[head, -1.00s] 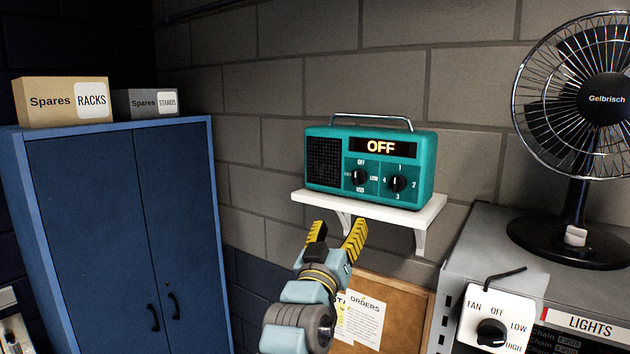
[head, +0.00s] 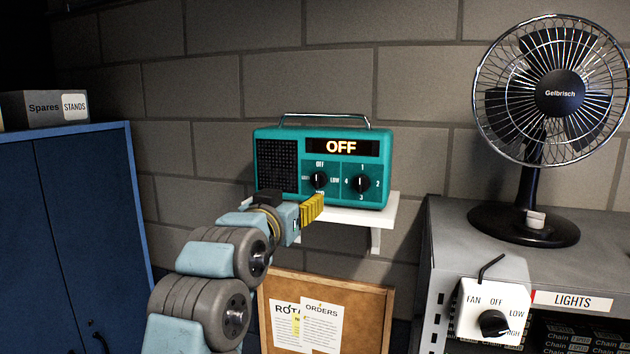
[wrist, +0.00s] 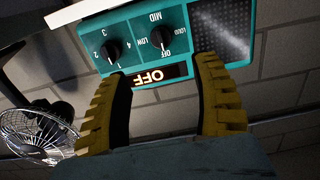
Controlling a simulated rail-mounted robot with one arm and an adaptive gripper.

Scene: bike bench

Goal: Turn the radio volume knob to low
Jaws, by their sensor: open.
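The teal radio (head: 270,134) stands on a white wall shelf (head: 385,205). Its display reads OFF in the head view. The volume knob (head: 319,180), labelled OFF, LOW and more, is the left of two black knobs; its mark appears to point up at OFF. The station knob (head: 360,184), numbered 1 to 4, is to its right. In the wrist view the picture is upside down, with the volume knob (wrist: 162,37) beyond the fingers. My gripper (head: 312,207) is open and empty, in front of the radio and just below the volume knob, apart from it.
A fan (head: 560,95) stands on the grey cabinet (head: 450,225) at right, with a white fan switch box (head: 485,312) on its front. A cork board (head: 375,310) hangs below the shelf. A blue cupboard (head: 85,200) is at left.

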